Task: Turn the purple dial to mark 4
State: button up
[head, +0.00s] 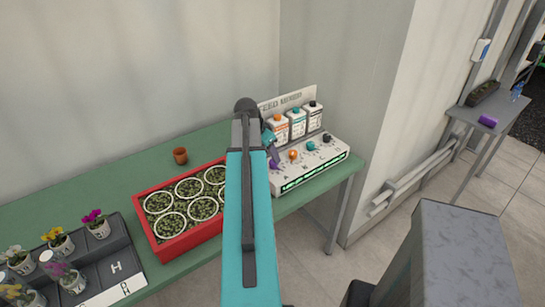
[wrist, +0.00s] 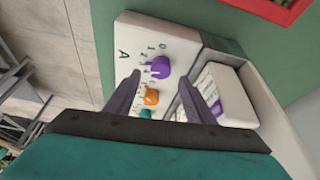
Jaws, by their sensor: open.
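The purple dial (wrist: 160,67) sits on the white sloped panel (wrist: 133,30) of the feed mixer, near a letter A. Small marks ring it, but its setting is too small to read surely. In the head view the purple dial (head: 274,165) is at the panel's left end, partly hidden by my gripper (head: 271,151). In the wrist view my gripper (wrist: 160,76) is open, one fingertip to each side of the dial. The fingers appear apart from it; I cannot tell their exact height above it.
An orange dial (head: 293,154), a teal dial (head: 311,146) and a black dial (head: 327,137) follow along the panel. Bottles (head: 297,121) stand behind them. A red tray (head: 175,247) of pots and a terracotta pot (head: 180,155) are left on the green bench (head: 110,165).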

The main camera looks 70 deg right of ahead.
aim_at(272, 162)
jog(key=shift+p+x, duration=0.45)
jog(key=shift+x, duration=1.65)
